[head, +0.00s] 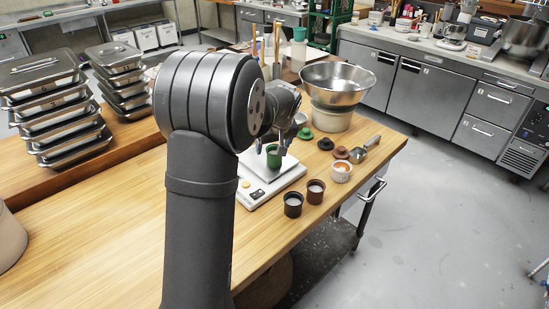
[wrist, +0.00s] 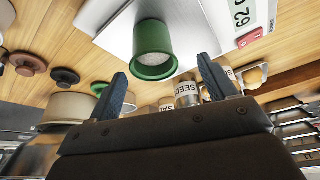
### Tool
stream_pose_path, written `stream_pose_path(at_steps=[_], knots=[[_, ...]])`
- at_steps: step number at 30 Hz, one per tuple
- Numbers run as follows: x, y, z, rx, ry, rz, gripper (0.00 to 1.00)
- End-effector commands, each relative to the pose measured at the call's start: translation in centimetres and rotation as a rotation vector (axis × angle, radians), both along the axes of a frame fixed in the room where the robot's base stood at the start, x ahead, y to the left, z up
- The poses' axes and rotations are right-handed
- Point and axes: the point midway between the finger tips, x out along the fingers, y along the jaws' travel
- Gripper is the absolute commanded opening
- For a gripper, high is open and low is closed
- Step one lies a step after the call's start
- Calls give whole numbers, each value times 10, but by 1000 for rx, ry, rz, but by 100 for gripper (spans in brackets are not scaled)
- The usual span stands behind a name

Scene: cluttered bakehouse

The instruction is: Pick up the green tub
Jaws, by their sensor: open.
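The green tub (head: 273,161) stands upright on the white scale (head: 263,195), with pale contents inside. In the wrist view the green tub (wrist: 153,42) shows its open rim towards the camera, on the scale plate (wrist: 205,18). My gripper (head: 276,150) is just above the tub in the head view and partly covers it. In the wrist view my gripper (wrist: 161,72) is open, its two dark fingers apart on either side of the tub's near end, with nothing held. I cannot tell whether the fingertips reach down past the rim.
A black tub (head: 293,205), a brown tub (head: 316,192) and a white tub (head: 341,173) stand right of the scale. A green lid (head: 305,133), other lids, a scoop (head: 366,148) and a steel bowl (head: 338,82) are behind. Stacked trays (head: 55,105) stand left.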

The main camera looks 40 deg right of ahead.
Motion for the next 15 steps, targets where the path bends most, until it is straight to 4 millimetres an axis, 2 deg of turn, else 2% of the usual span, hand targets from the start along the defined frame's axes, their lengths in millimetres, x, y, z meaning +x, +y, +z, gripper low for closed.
stream_pose_path(at_steps=[5, 12, 15], knots=[[2, -3, -9, 1, 1, 0, 77], [12, -13, -41, 2, 3, 1, 77], [15, -14, -48, -2, 2, 0, 77]])
